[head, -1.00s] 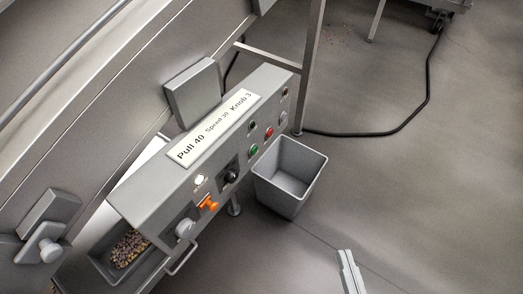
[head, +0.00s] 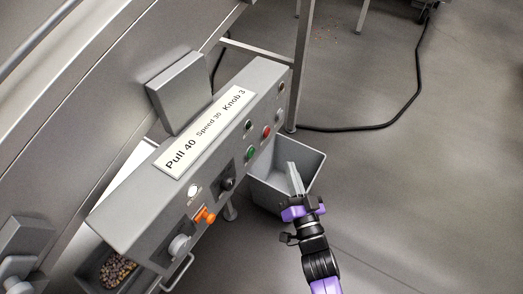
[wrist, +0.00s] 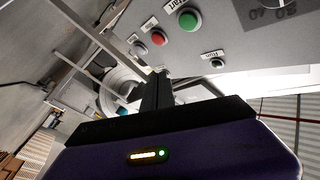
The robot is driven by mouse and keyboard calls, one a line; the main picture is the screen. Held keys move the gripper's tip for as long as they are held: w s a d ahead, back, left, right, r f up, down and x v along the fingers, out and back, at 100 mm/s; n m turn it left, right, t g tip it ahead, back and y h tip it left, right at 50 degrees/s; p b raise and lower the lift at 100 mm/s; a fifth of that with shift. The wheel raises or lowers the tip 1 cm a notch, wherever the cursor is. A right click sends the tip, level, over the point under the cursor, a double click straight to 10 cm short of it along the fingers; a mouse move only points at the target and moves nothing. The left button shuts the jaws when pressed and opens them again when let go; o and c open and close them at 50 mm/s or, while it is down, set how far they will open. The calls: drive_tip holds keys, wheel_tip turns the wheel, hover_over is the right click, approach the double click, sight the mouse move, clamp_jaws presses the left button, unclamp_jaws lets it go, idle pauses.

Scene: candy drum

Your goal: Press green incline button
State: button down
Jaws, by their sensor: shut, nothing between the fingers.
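The green button (head: 250,153) is on the front face of the grey control panel (head: 137,215), below and left of a red button (head: 266,132). In the wrist view the green button (wrist: 190,21) is large and round near the top, with a label that seems to read "Start". My gripper (head: 291,168) is right of the green button, apart from it, in front of the panel. Its fingers (wrist: 155,88) are shut and empty, and in the wrist view they point below and left of the button. No "incline" label is readable.
A grey bin (head: 268,192) stands beside the panel, behind my gripper in the picture. An orange handle (head: 205,215), a black knob (head: 227,183) and a white button (head: 192,190) are lower left on the panel. Open floor lies to the right.

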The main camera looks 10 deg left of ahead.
sight(251, 153)
drive_tip(key=shift+s+d+f+m, duration=0.15)
drive_tip(key=shift+s+f+m, duration=0.1)
drive_tip(key=shift+f+m, duration=0.5)
drive_tip(key=w+a+b, duration=0.3)
drive_tip(key=a+b, duration=0.2)
drive_tip(key=a, duration=0.3)
drive_tip(key=shift+a+b, duration=0.15)
drive_tip(key=shift+b, duration=0.2)
drive_tip(key=shift+a+r, duration=0.15)
drive_tip(key=shift+a, duration=0.05)
idle(1.8)
drive_tip(key=shift+w+a+p, duration=0.15)
drive_tip(key=shift+a+p, duration=0.05)
drive_tip(key=shift+p, duration=0.25)
